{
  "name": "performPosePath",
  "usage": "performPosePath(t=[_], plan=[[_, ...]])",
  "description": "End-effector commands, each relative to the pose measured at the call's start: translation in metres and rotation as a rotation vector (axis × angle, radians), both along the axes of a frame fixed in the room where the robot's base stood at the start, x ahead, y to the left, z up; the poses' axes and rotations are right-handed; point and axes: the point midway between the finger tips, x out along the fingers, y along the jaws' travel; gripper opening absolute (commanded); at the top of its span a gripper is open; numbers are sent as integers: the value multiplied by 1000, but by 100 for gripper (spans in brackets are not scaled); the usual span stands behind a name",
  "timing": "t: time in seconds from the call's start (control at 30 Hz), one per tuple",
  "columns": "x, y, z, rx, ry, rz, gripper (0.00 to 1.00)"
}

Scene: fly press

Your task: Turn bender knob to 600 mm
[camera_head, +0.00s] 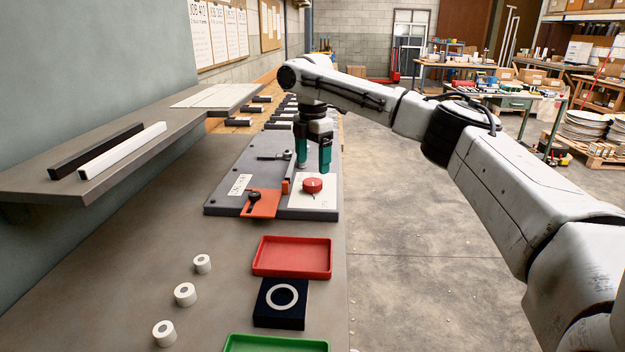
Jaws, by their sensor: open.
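A round red knob (313,185) sits on a white dial plate (313,201) at the near right corner of the grey bender base (229,182). The dial marks are too small to read, so I cannot tell the knob's setting. My gripper (313,168) points down with its teal fingers apart. It is empty and appears above or just behind the knob, without visible contact. An orange plate (260,204) with a dark clamp-like part lies left of the knob. A small lever (273,156) lies left of the gripper.
A red tray (292,257), a black block with a white ring (280,303) and a green tray (275,344) stand nearer. Several white rings (185,294) lie to their left. A shelf (60,176) with bars juts out on the left. The bench drops off at right.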

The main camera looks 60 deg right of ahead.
Motion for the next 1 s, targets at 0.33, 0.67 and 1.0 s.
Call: performPosePath(t=[0.33,0.67,1.0], plan=[[0,0,-48,0,-1,0,80],[0,0,-55,0,-1,0,80],[0,0,-55,0,-1,0,54]])
